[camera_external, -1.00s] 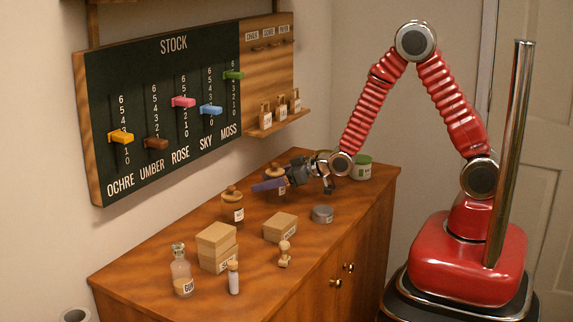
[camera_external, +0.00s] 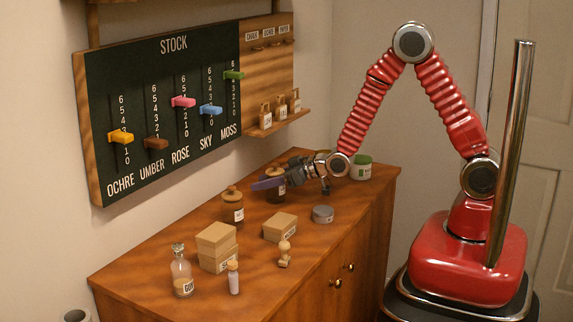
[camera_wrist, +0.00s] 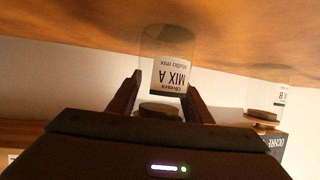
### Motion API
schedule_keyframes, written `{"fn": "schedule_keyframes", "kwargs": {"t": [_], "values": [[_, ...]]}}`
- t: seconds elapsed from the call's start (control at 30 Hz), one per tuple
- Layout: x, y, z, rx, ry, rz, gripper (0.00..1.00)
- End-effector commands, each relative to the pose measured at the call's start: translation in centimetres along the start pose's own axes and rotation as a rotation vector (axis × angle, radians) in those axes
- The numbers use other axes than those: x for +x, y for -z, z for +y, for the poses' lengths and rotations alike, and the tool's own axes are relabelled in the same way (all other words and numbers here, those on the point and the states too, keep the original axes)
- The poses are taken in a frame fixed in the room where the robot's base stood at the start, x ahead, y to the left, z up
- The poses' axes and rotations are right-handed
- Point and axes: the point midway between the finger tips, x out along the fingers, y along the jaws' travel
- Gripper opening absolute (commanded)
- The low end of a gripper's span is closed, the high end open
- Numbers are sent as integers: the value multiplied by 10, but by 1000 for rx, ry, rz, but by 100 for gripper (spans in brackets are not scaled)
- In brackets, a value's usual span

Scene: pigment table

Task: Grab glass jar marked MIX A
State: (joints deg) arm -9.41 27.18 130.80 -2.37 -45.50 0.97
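A clear glass jar labelled MIX A (camera_wrist: 170,74) appears upside down in the wrist view, with a round dark lid towards me. My gripper (camera_wrist: 164,82) has one finger on each side of it, apart; firm contact does not show. That jar's label is too small to read there.
Another corked jar (camera_external: 232,208) stands in front and left on the cabinet top (camera_external: 310,258). Nearby are a cardboard box (camera_external: 280,228), a grey tin (camera_external: 322,214) and a green-lidded pot (camera_external: 361,168). The stock board (camera_external: 165,110) hangs on the wall behind.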

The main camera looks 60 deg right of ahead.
Motion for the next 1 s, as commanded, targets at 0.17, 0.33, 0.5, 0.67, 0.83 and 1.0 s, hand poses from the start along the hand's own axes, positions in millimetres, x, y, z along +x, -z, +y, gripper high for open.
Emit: {"fn": "schedule_keyframes", "kwargs": {"t": [0.17,0.33,0.5,0.67,0.83,1.0], "values": [[0,0,0,0,0,0,32],[0,0,0,0,0,0,20],[0,1,0,0,0,1,17],[0,2,0,0,0,2,17],[-3,9,0,0,0,3,17],[-10,26,0,0,0,5,17]]}}
